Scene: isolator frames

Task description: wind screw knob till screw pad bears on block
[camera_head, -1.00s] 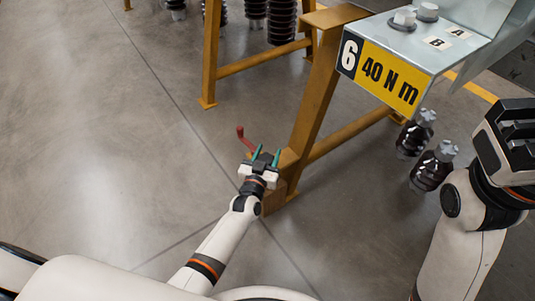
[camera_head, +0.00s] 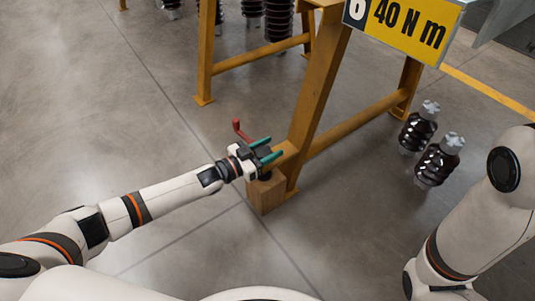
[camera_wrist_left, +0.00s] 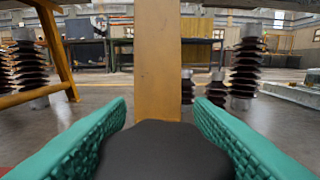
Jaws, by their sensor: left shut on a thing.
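My left gripper (camera_head: 266,150) is at the foot of the yellow frame leg, with its two green fingers on either side of a dark knob. In the left wrist view the dark rounded screw knob (camera_wrist_left: 165,150) fills the space between the fingers, which are shut on it. A small dark part, seemingly the screw pad (camera_head: 266,175), shows at the block's top. Whether it touches the block I cannot tell. The screw itself is hidden. My right gripper is out of view.
A red handle (camera_head: 240,128) sticks up beside the left gripper. The yellow leg (camera_head: 318,90) rises close behind it, with a low crossbar (camera_head: 355,130) running right. Dark ribbed insulators (camera_head: 436,164) stand on the floor at right. The floor at left is clear.

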